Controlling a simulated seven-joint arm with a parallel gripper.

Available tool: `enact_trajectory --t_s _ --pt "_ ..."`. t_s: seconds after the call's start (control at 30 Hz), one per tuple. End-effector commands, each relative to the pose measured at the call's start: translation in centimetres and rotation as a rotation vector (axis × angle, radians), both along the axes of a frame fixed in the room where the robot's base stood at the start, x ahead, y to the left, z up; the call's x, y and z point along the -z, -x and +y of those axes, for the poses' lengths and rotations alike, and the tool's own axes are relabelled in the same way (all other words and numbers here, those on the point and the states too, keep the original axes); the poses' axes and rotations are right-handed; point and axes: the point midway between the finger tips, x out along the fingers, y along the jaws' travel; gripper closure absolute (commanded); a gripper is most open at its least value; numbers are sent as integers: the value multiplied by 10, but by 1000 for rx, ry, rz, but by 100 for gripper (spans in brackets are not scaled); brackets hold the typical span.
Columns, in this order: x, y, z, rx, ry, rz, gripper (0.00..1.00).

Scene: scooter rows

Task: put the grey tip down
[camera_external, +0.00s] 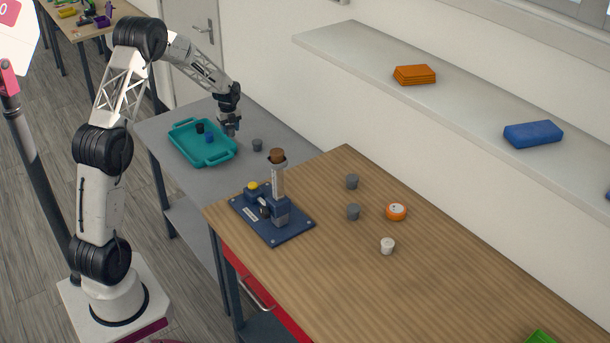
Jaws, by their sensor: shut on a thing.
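My gripper (231,129) is at the end of the arm, over the grey table near the right rim of the teal tray (219,157). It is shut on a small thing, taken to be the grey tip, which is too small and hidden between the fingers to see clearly. A grey tip (257,145) stands on the grey table, right of my gripper and apart from it. Two more grey tips stand on the wooden table, one farther back (352,181) and one nearer (353,212).
The tray holds a black piece (200,128) and a blue piece (210,139). A blue press stand (279,211) with a brown top stands at the wooden table's left corner. An orange round object (396,211) and a white piece (387,246) are right of it. The wooden table's front is largely clear.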

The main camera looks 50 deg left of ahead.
Motion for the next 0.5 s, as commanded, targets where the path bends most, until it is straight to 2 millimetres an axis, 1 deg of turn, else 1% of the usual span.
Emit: enact_trajectory --t_s 0.03,0.1,0.2,0.3,0.5 --pt "3 4 9 -2 0 0 74" --pt "5 8 18 -2 -1 -1 74" --pt "8 12 26 -2 -1 -1 74" --pt "10 13 29 -1 -1 -1 74" --pt "10 14 30 -1 -1 -1 74"
